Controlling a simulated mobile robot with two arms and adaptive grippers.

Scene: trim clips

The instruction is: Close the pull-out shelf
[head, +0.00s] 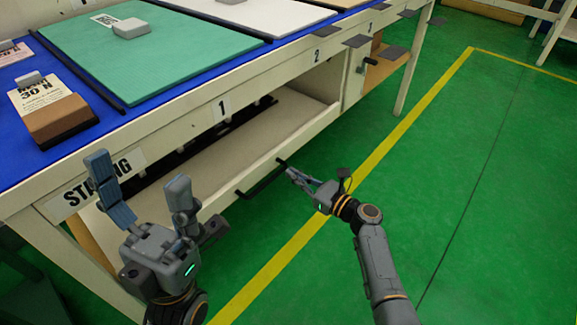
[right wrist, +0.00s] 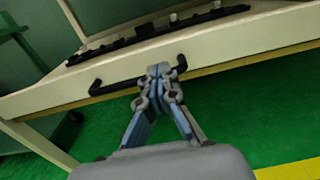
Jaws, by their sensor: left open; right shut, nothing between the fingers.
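The pull-out shelf (head: 222,161) is a cream tray under the workbench, partly pulled out, with a black bar handle (head: 262,184) on its front. The shelf front (right wrist: 235,45) and handle (right wrist: 120,86) also show in the right wrist view. My right gripper (head: 287,170) is shut and empty, with its fingertips at the right end of the handle; I cannot tell whether they touch it. Its closed fingertips (right wrist: 160,70) overlap the handle in the right wrist view. My left gripper (head: 138,171) is open and empty in front of the bench's left part, near the "STAGING" label.
The workbench top (head: 150,98) carries a green mat (head: 160,60), a brown block with a card (head: 55,120) and small grey blocks. A black rail with small parts (right wrist: 155,33) lies inside the shelf. The green floor (head: 470,190) to the right is clear.

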